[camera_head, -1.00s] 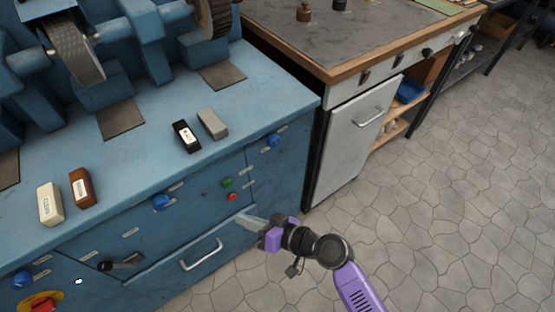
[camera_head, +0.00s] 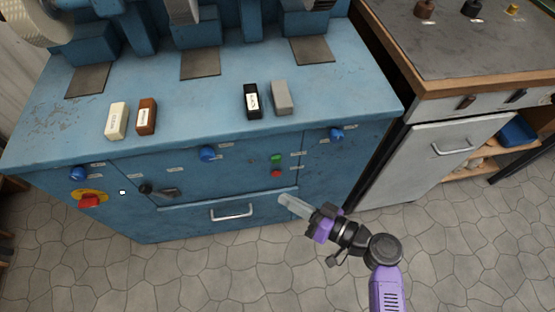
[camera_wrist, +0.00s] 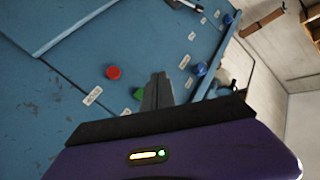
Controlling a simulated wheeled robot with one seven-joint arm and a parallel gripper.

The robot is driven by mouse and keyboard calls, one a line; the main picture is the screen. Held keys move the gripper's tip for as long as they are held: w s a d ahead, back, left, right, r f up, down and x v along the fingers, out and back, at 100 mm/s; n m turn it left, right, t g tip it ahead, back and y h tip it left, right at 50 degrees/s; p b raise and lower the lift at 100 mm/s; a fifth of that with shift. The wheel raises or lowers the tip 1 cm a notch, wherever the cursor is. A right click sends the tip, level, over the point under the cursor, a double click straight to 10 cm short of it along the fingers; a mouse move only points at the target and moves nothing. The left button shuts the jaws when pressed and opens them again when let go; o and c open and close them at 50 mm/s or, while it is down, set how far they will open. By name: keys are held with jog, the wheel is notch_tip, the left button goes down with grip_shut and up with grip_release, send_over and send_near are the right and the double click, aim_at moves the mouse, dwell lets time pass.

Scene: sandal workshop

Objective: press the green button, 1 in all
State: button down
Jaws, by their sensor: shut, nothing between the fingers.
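The green button (camera_head: 276,157) is on the front panel of the blue machine (camera_head: 120,215), just above a red button (camera_head: 276,174). In the wrist view the green button (camera_wrist: 138,94) is partly hidden behind my fingertips, and the red button (camera_wrist: 114,72) is clear of them. My gripper (camera_head: 283,200) is shut and empty. In the head view its tip is below the red button, in front of the drawer's right part. In the wrist view my gripper (camera_wrist: 158,78) points at the panel beside the green button. I cannot tell the gap to the panel.
Blue knobs (camera_head: 208,153) and a red emergency knob (camera_head: 89,202) are on the same panel. A drawer handle (camera_head: 232,212) sticks out below. Several small blocks, including a grey one (camera_head: 281,98), lie on top. A workbench (camera_head: 450,110) stands at right. The floor in front is clear.

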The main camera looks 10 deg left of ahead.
aim_at(276, 159)
jog(key=w+a+b, duration=0.2)
jog(key=w, duration=0.5)
jog(key=shift+w+a, duration=0.2)
jog(key=shift+w, duration=0.15)
jog(key=shift+w+b, duration=0.15)
jog(key=shift+b, duration=0.3)
dwell(1.4)
jog(key=shift+w+a, duration=0.1)
jog(key=shift+w, duration=0.2)
jog(key=shift+w+a+b, duration=0.1)
jog(key=shift+w+b, duration=0.3)
jog(key=shift+b, duration=0.25)
dwell(0.5)
dwell(0.3)
jog(key=shift+s+d, duration=0.25)
jog(key=shift+s, duration=0.6)
jog(key=shift+s, duration=0.1)
